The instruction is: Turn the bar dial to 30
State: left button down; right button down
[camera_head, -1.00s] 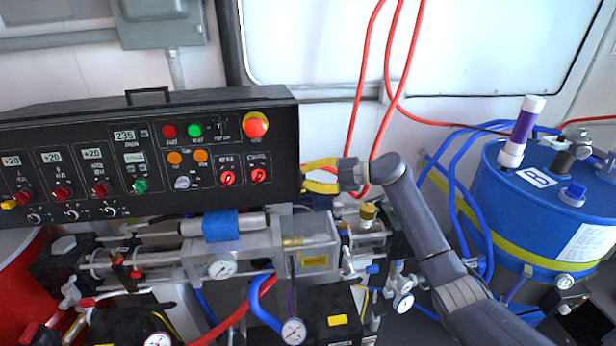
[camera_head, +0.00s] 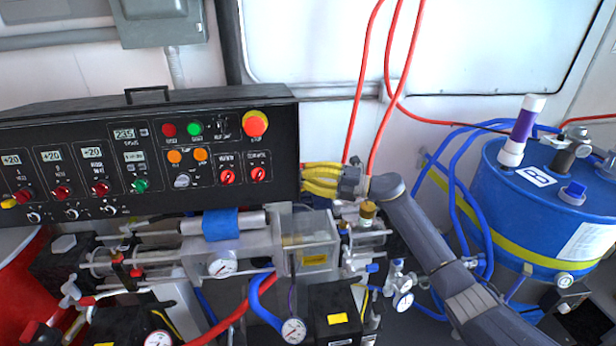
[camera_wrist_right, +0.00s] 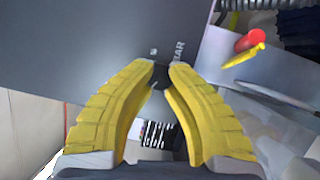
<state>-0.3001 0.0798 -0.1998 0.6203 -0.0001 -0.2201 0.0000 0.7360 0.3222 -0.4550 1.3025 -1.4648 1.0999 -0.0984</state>
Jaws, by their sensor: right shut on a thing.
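The black control box (camera_head: 230,150) carries the bar dial on its right side. In the right wrist view, its grey side panel (camera_wrist_right: 110,45) shows a "BAR" label (camera_wrist_right: 179,50). My right gripper (camera_head: 307,178) has yellow fingers and reaches the box's right side from the right. In the right wrist view, its fingertips (camera_wrist_right: 162,72) are closed in around the small dark bar dial (camera_wrist_right: 161,76) beside the label. The fingers hide most of the dial, and its setting cannot be read. My left gripper is not in view.
Clear-cased pump parts (camera_head: 305,240) and gauges (camera_head: 293,330) lie below the box. Red hoses (camera_head: 385,110) hang behind my right gripper. A blue drum (camera_head: 545,215) stands at the right.

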jog(key=shift+s+a+f+g, duration=0.1)
jog(key=shift+s+a+g, duration=0.2)
jog(key=shift+a, duration=0.1)
jog(key=c, duration=1.6)
grip_release()
jog(key=o, duration=0.5)
jog(key=shift+w+d, duration=0.1)
jog(key=v, duration=1.2)
jog(key=shift+f, duration=0.1)
